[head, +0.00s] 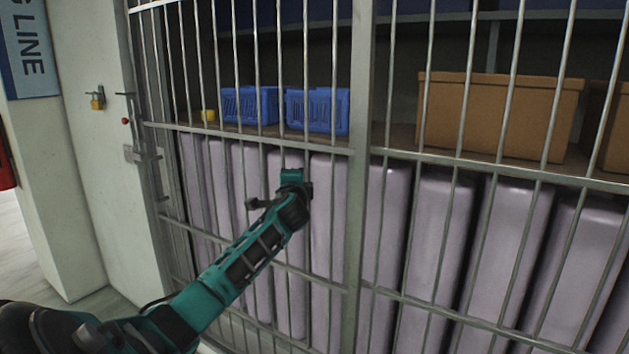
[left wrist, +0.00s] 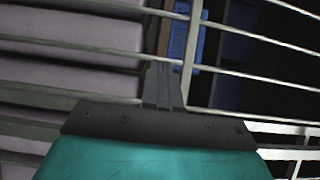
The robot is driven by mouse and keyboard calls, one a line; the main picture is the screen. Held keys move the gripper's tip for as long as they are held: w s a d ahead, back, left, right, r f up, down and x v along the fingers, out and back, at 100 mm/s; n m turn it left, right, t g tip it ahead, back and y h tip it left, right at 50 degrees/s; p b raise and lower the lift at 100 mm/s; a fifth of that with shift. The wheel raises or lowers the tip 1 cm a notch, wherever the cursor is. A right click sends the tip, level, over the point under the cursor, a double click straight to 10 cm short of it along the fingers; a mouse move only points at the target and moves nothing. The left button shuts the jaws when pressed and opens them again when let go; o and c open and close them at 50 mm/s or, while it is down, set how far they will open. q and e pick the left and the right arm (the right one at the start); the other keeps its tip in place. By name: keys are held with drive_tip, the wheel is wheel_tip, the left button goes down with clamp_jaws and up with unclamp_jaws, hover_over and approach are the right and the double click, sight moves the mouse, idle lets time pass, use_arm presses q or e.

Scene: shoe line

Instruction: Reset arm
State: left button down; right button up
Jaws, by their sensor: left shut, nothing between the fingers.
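My left arm reaches up from the lower left in the head view. Its gripper (head: 292,175) is in front of a barred metal cage, just below the cage's horizontal rail. In the left wrist view the fingers (left wrist: 162,85) are together with nothing between them, and bars lie close beyond them. I cannot tell whether the fingers touch the bars. My right gripper is in neither view.
Behind the bars, blue baskets (head: 318,110) and a brown box (head: 498,115) stand on a shelf above several pale purple upright items (head: 400,230). Open floor (head: 20,260) shows at far left.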

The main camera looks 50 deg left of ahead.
use_arm(q)
drive_tip(key=shift+d, duration=0.1)
drive_tip(key=s+d+f+h, duration=0.3)
drive_tip(key=d+f+h, duration=0.2)
drive_tip(key=d+f, duration=0.7)
drive_tip(key=s+d+f+h, duration=0.2)
drive_tip(key=d+f+h, duration=0.2)
drive_tip(key=d+f, duration=0.8)
drive_tip(key=s+d+f+n+h, duration=0.2)
drive_tip(key=s+d+f, duration=0.2)
drive_tip(key=s+d, duration=0.2)
drive_tip(key=s+d+f+n+g+h, duration=0.1)
drive_tip(key=s+d+f+n+h, duration=0.1)
drive_tip(key=s+d, duration=0.5)
drive_tip(key=s+d+f+n+h, duration=0.2)
drive_tip(key=s+d+f, duration=0.3)
drive_tip(key=s+d, duration=0.1)
drive_tip(key=shift+s+d+f, duration=0.3)
drive_tip(key=shift+s+f, duration=0.05)
drive_tip(key=shift+s, duration=0.45)
